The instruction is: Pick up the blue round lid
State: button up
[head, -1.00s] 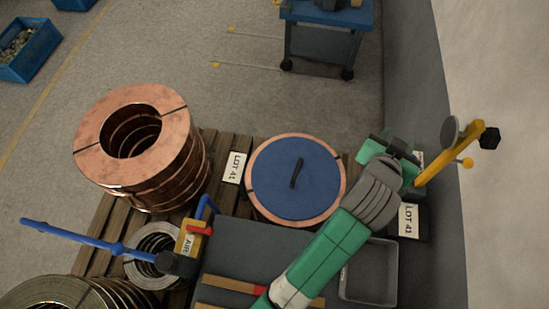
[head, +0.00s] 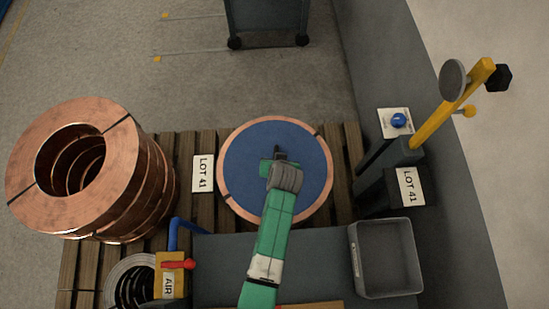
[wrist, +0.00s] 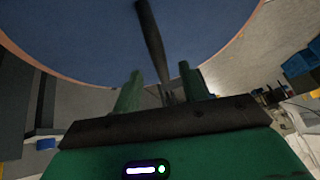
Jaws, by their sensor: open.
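The blue round lid (head: 312,165) lies flat on a copper coil (head: 227,170), whose rim shows around it, in the middle of the head view. In the wrist view the lid (wrist: 90,40) fills the top, with its dark bar handle (wrist: 150,35) running down toward the jaws. My gripper (head: 279,155) is over the lid at its handle, which it mostly hides in the head view. In the wrist view my gripper (wrist: 158,72) is open, and the handle's lower end shows between the fingers. I cannot tell whether they touch.
A tall copper coil stack (head: 100,170) stands at left on the wooden pallet (head: 345,200). A yellow post (head: 440,120) with a round disc stands at right, near a blue button (head: 399,120). A grey bin (head: 385,258) and a yellow AIR box (head: 170,275) are at the front.

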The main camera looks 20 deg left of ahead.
jog(key=b+x, duration=0.2)
jog(key=x, duration=0.2)
jog(key=shift+w+a+f, duration=0.2)
jog(key=shift+w+f, duration=0.05)
grip_shut()
jog(key=shift+r, duration=0.1)
dwell(1.0)
